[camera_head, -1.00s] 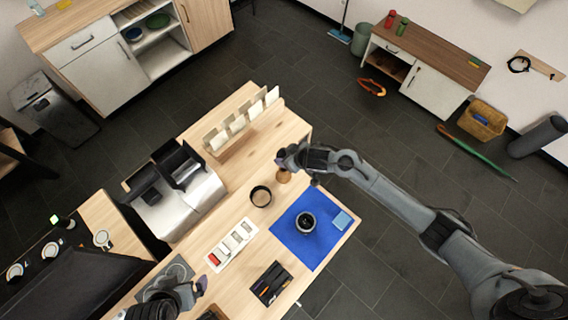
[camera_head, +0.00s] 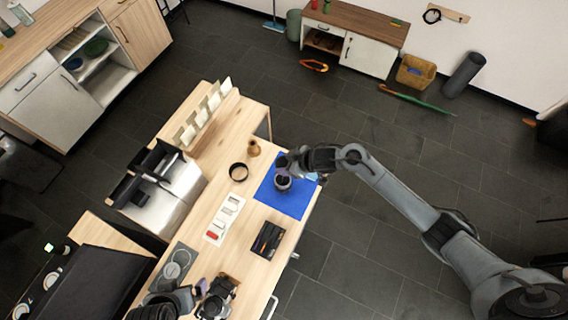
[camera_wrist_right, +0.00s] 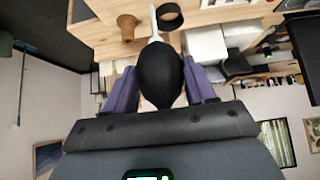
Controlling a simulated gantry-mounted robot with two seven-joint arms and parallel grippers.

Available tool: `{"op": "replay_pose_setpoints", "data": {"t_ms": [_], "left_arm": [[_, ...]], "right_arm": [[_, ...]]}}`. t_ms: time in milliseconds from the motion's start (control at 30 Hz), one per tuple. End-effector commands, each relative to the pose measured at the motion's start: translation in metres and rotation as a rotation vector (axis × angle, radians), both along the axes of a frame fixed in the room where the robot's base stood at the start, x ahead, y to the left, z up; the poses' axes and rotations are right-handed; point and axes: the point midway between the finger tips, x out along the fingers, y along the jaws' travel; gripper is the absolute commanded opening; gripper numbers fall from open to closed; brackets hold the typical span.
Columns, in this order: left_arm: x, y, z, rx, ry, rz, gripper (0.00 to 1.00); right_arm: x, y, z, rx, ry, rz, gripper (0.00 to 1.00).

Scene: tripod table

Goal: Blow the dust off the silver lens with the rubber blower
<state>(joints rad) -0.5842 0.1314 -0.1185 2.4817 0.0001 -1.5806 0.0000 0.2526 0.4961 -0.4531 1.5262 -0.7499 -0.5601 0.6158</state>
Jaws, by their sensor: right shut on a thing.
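My right gripper (camera_head: 283,167) is just above the lens (camera_head: 283,184), which stands on the blue mat (camera_head: 296,204). In the right wrist view its purple fingers (camera_wrist_right: 160,88) are shut on the rubber blower (camera_wrist_right: 160,72), a black bulb with a white nozzle pointing away from the gripper. In the head view the blower is hard to make out. The lens looks dark with a pale ring and is partly covered by the gripper; dust on it cannot be made out. My left gripper (camera_head: 201,287) is low over the table's near end, its opening unclear.
A black ring (camera_head: 238,172) and a wooden stand (camera_head: 253,148) are left of the mat. A white tray (camera_head: 224,218), a black case (camera_head: 268,240) and a camera (camera_head: 216,297) lie nearer. Upright pale cards (camera_head: 206,112) line the far left edge.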

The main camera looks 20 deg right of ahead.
Motion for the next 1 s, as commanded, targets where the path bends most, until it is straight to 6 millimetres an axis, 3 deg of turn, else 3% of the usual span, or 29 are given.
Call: {"op": "replay_pose_setpoints", "data": {"t_ms": [700, 1000], "left_arm": [[0.002, -0.004, 0.011, -0.013, -0.003, 0.006, 1.0], [0.001, -0.001, -0.007, -0.004, -0.002, 0.0, 1.0]], "right_arm": [[0.0, 0.0, 0.004, 0.001, 0.002, -0.004, 0.49], [-0.001, 0.0, -0.02, 0.0, 0.002, -0.002, 0.49]]}}
